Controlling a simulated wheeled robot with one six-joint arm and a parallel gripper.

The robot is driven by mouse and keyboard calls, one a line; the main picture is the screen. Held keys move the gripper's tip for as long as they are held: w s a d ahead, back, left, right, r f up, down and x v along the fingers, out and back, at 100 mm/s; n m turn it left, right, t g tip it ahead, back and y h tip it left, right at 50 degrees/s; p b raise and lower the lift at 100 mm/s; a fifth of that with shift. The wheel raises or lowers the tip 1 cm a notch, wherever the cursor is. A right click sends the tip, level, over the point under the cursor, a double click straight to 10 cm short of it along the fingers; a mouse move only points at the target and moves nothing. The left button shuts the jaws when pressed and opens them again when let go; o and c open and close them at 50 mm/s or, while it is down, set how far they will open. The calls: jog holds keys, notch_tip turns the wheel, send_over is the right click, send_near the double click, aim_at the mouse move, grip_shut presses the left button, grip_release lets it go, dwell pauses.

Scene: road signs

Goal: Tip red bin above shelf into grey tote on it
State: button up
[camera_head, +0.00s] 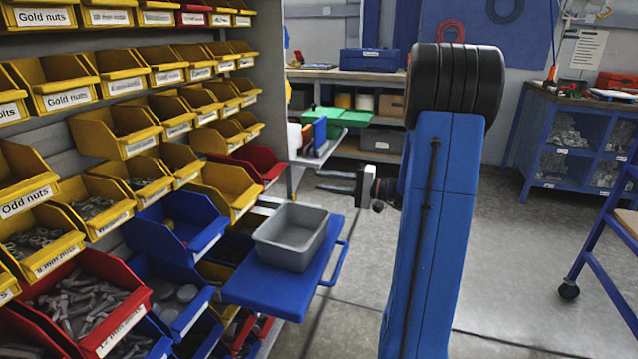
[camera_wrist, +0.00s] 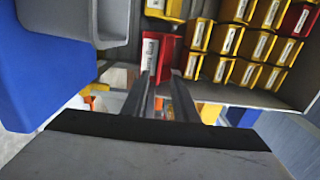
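A red bin (camera_head: 262,160) sits at the right end of a row in the bin rack, above the blue shelf (camera_head: 262,289). The grey tote (camera_head: 290,255) stands upright on that shelf, and its inside looks empty. My gripper (camera_head: 318,180) is to the right of the red bin, with two fingers apart and nothing between them. In the wrist view, the gripper (camera_wrist: 161,75) points at the front of a labelled red bin (camera_wrist: 168,50). The tips overlap its lower part in the picture; contact cannot be told. The tote (camera_wrist: 60,28) and blue shelf (camera_wrist: 30,85) show at upper left.
Yellow bins (camera_head: 127,130) fill the rack at left, with blue bins (camera_head: 178,235) and a red bin of bolts (camera_head: 85,300) lower down. A small ledge with a blue item and green tray (camera_head: 338,115) lies behind my gripper. Floor at right is open before a blue cart (camera_head: 575,145).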

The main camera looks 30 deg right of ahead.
send_near(280, 172)
jog(key=shift+x, duration=1.5)
jog(key=shift+x, duration=3.45)
jog(key=shift+d+f, duration=0.15)
jog(key=shift+d, duration=0.05)
grip_shut()
dwell(1.4)
